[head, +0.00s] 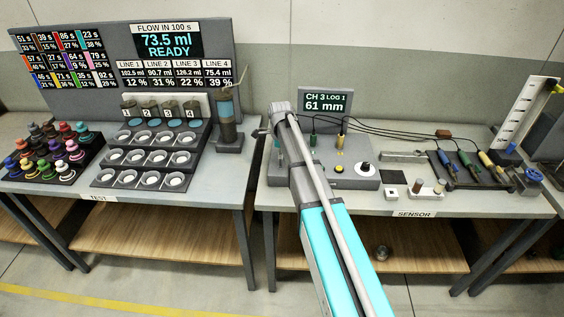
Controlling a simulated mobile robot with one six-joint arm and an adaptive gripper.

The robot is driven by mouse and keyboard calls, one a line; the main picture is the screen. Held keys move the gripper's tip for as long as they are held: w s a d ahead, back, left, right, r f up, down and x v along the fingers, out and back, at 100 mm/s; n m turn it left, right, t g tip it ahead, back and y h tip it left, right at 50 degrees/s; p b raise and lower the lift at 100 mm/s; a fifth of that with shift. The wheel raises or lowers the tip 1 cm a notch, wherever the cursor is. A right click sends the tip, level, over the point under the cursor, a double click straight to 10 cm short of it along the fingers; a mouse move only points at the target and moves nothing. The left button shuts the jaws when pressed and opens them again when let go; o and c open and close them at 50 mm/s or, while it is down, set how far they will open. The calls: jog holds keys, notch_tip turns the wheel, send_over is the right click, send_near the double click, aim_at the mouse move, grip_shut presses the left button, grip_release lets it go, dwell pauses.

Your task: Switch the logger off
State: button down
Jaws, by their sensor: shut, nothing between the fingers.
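The logger is a grey box (350,182) on the sensor table. Its display (325,103) is lit and reads CH 3, LOG 1, 61 mm. On its top are a white dial with a black centre (364,169), a yellow button (340,154) and a small round part (339,168). Green and yellow plugs with black cables stand at its back. My arm crosses in front of the logger's left part and hides it. My gripper (263,132) shows only in small part at the arm's far end, near the logger's left back. It is shut, and its fingertips are mostly hidden.
Right of the logger lie several coloured probes (465,160), small blocks and a white scale (520,110). On the test table are coloured pots (60,172), a cup rack (150,158) and a flow screen (165,42). A gap separates the two tables.

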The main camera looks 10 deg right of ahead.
jog(key=shift+s+a, duration=0.15)
jog(key=shift+s, duration=0.45)
notch_tip(320, 180, up, 7)
jog(key=p, duration=0.7)
jog(key=shift+w, duration=0.3)
dwell(0.7)
jog(key=s+n, duration=2.1)
jog(key=s, duration=0.6)
jog(key=shift+s, duration=0.25)
